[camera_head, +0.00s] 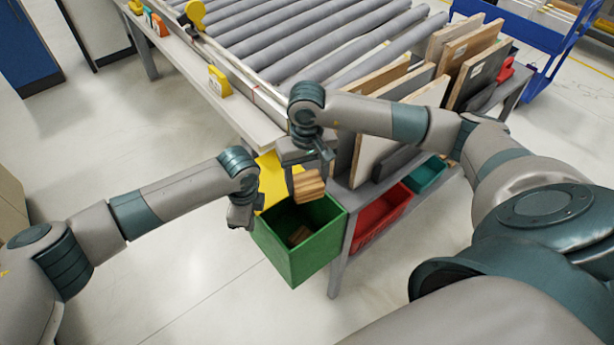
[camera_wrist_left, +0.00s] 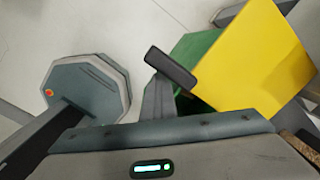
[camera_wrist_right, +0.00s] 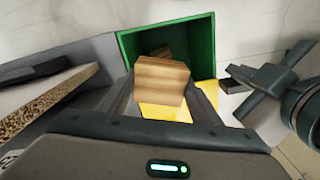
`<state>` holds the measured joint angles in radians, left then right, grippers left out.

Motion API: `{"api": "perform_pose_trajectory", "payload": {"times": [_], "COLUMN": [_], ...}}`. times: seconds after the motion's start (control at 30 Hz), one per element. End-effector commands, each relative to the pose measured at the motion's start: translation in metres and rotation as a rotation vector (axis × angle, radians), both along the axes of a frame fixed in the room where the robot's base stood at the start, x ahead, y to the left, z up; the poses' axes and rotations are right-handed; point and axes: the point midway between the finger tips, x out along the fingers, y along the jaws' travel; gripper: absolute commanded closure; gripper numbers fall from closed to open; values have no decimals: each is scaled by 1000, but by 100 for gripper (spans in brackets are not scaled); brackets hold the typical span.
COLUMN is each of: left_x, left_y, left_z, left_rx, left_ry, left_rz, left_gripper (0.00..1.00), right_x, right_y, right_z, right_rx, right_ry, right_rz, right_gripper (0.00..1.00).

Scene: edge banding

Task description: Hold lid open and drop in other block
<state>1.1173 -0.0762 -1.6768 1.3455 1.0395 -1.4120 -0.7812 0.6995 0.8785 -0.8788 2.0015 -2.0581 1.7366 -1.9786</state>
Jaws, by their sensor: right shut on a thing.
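The green box (camera_head: 318,250) stands open, its yellow lid (camera_head: 271,180) raised on the far side. One wooden block (camera_head: 299,235) lies inside. My right gripper (camera_head: 308,172) is shut on the other wooden block (camera_head: 311,186) and holds it above the opening; the right wrist view shows this block (camera_wrist_right: 162,80) between the fingers, partly covering the block inside. My left gripper (camera_head: 241,214) is at the box's left side, close to the lid. In the left wrist view its fingers (camera_wrist_left: 168,75) look closed together beside the lid (camera_wrist_left: 255,60); contact with the lid is unclear.
A roller conveyor (camera_head: 300,45) lies behind, its frame edge close to the box. Upright panels (camera_head: 440,70) stand in a rack to the right. A red bin (camera_head: 380,218) and a teal bin (camera_head: 427,174) sit beneath it. Floor at front left is clear.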

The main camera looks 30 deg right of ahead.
Motion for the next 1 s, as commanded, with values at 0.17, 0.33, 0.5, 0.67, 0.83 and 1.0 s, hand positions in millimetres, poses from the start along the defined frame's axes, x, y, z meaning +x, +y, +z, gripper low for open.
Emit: {"api": "perform_pose_trajectory", "payload": {"times": [0.17,0.33,0.5,0.67,0.83,1.0], "left_x": [2,2,2,2,2,2], "left_y": [1,1,1,1,1,1], "left_z": [1,0,1,0,0,0], "left_rx": [1,1,1,1,1,1], "left_ry": [-3,-3,-3,-3,-3,-3], "left_rz": [2,2,2,2,2,2], "left_gripper": [100,100,100,100,100,100], "right_x": [0,0,0,0,0,0], "right_y": [0,0,0,0,0,0], "right_z": [-1,-1,-1,-1,-1,-1], "right_rx": [0,0,0,0,0,0], "right_ry": [-1,-1,0,0,0,0], "right_rz": [0,0,0,0,0,0], "right_gripper": [67,28,20,20,20,20]}}
